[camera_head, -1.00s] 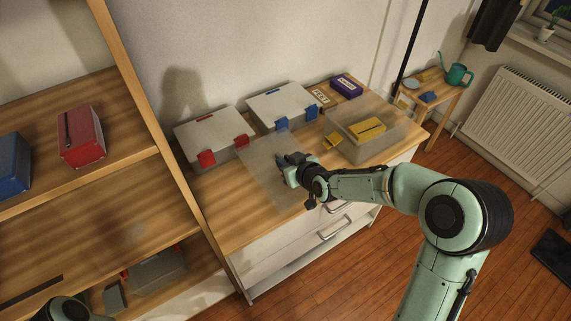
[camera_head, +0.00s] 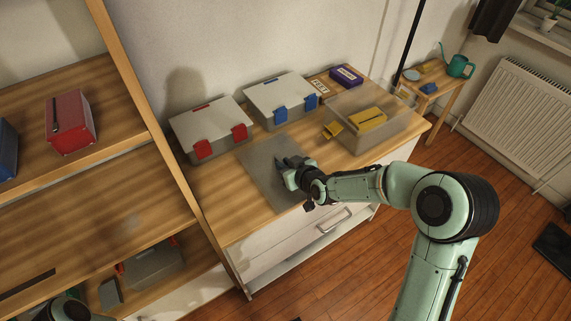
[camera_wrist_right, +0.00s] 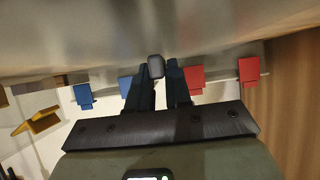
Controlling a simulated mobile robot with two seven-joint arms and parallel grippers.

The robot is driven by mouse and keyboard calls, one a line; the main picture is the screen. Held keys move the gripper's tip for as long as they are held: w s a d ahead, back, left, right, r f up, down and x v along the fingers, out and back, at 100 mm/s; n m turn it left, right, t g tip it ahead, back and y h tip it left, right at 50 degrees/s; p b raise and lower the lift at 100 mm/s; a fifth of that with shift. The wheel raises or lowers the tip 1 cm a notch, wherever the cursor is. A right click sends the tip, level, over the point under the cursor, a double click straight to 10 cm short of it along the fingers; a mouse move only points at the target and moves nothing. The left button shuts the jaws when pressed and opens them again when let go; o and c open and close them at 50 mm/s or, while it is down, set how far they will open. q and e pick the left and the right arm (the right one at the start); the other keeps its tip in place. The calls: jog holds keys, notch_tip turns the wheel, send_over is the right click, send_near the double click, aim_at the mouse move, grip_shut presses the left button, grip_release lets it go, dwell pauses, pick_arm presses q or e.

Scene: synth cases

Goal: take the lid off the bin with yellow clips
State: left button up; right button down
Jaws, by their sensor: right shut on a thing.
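The bin with yellow clips (camera_head: 392,138) stands at the right end of the dresser top. It is see-through and open on top, with a yellow box (camera_head: 368,119) inside. A yellow clip (camera_head: 332,130) sticks out at its front left and also shows in the right wrist view (camera_wrist_right: 37,122). The see-through lid (camera_head: 262,172) is flat over the dresser top, left of the bin; I cannot tell if it touches the wood. My right gripper (camera_head: 284,163) is shut on the lid's dark knob (camera_wrist_right: 156,66). My left gripper is out of view.
A bin with red clips (camera_head: 208,125) and a bin with blue clips (camera_head: 278,98) stand closed behind the lid. A purple box (camera_head: 346,76) and a label card (camera_head: 320,87) lie at the back. A wooden shelf (camera_head: 100,218) rises at left.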

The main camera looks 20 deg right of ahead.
jog(key=c, duration=1)
grip_release()
jog(key=shift+o, duration=0.2)
jog(key=p+v, duration=0.2)
jog(key=v, duration=1.1)
jog(key=shift+s, duration=0.2)
jog(key=shift+d, duration=0.1)
